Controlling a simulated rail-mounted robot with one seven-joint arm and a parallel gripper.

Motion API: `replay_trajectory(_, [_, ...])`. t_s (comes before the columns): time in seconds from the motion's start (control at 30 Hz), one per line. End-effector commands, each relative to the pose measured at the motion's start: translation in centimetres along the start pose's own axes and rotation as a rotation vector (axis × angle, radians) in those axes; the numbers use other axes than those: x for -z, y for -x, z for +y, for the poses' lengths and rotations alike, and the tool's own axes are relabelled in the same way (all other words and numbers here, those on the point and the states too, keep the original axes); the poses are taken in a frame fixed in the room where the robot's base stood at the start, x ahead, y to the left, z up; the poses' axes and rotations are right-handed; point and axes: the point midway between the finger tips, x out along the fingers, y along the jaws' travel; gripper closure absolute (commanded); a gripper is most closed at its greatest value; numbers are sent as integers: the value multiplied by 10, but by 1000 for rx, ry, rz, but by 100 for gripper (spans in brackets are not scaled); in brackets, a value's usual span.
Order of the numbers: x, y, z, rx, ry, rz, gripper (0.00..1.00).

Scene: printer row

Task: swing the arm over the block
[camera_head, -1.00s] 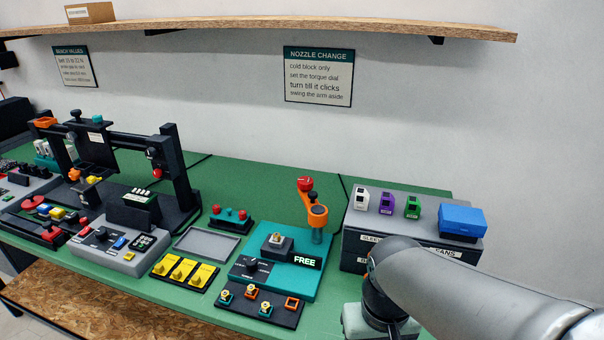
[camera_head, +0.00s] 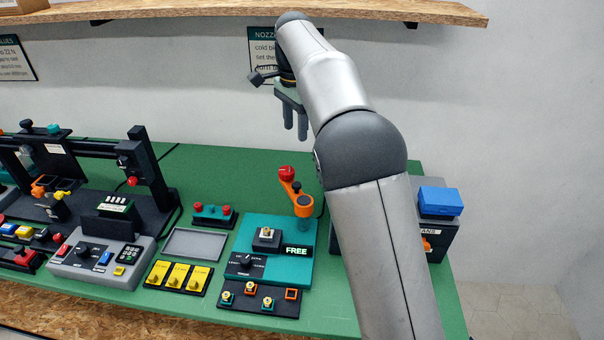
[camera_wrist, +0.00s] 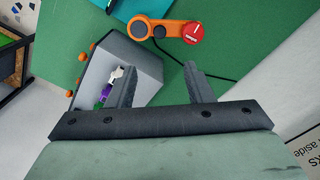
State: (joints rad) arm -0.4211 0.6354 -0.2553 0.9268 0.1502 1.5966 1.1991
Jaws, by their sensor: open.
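A lit sign by the block reads FREE. My gripper (camera_head: 295,121) is open and empty, high above and behind the swing arm. In the wrist view the swing arm (camera_wrist: 162,29) and red knob (camera_wrist: 194,33) lie beyond my open fingers (camera_wrist: 163,88).
A black holder (camera_head: 258,300) with small nozzle pieces sits in front of the station. A grey tray (camera_head: 195,244) and yellow pieces (camera_head: 180,275) lie left. A grey box (camera_wrist: 122,72) stands right of the station, mostly behind my arm. A shelf (camera_head: 230,10) runs above.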

Motion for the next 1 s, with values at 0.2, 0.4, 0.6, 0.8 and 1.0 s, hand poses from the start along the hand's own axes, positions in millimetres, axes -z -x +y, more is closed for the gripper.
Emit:
replay_trajectory(0.2, [0,-32,1,-3,-1,-1,53])
replay_trajectory(0.4, [0,-75,1,-3,0,0,53])
replay_trajectory(0.6, [0,-118,1,-2,-1,0,53])
replay_trajectory(0.8, [1,-151,1,0,0,1,53])
replay_trajectory(1.0, [1,-168,0,1,1,1,53])
